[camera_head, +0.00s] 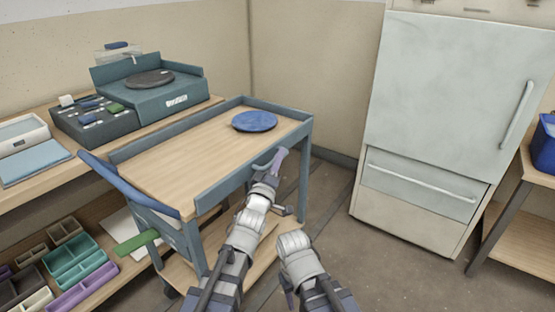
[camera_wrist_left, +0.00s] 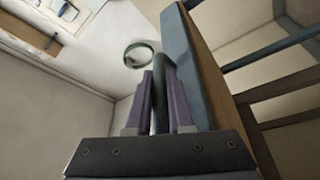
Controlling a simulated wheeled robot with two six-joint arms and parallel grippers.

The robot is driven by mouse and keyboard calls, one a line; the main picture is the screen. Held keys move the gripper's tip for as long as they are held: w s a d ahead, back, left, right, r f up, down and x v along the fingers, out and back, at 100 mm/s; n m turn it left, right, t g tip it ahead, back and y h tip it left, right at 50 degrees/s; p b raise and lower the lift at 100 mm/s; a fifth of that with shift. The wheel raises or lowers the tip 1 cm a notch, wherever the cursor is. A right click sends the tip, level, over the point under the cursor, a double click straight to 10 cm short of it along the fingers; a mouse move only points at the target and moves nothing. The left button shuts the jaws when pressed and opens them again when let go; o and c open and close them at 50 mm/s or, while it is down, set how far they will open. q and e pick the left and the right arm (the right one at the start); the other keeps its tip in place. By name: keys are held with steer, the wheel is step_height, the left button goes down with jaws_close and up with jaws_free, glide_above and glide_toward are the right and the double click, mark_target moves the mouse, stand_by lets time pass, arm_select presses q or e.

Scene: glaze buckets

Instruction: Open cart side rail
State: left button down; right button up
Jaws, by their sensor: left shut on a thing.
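The cart (camera_head: 170,172) has a wooden top edged with blue-grey rails. Its near side rail (camera_head: 225,181) stands upright along the front edge of the top, with a small curved blue handle (camera_head: 259,166) on its outer face. My left gripper (camera_head: 277,162) is at this handle, shut on it. In the left wrist view the purple fingers (camera_wrist_left: 160,102) close on the dark handle bar (camera_wrist_left: 161,75), beside the blue-grey rail (camera_wrist_left: 184,50). The fingers hide part of the handle. My right arm is at the bottom of the head view; its fingertips are not clear.
A blue disc (camera_head: 254,121) lies on the cart top. A blue push bar (camera_head: 127,184) is at the cart's left end. A workbench with a turntable device (camera_head: 150,88) stands behind. A pale fridge (camera_head: 440,110) stands at right, with free floor (camera_head: 335,215) between.

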stand_by(0.3)
arm_select(q)
step_height(320, 180, down, 6)
steer(key=d+m+g+h+b, duration=0.1)
steer(key=m+g+h+b, duration=0.4)
steer(key=m, duration=2)
steer(key=shift+s+f+h+b, duration=0.15)
steer(key=shift+s+h+b, duration=0.25)
steer(key=shift+h+b, duration=1.75)
steer(key=shift+h+p, duration=0.35)
steer(key=shift+p, duration=0.05)
steer(key=c, duration=1.1)
jaws_free()
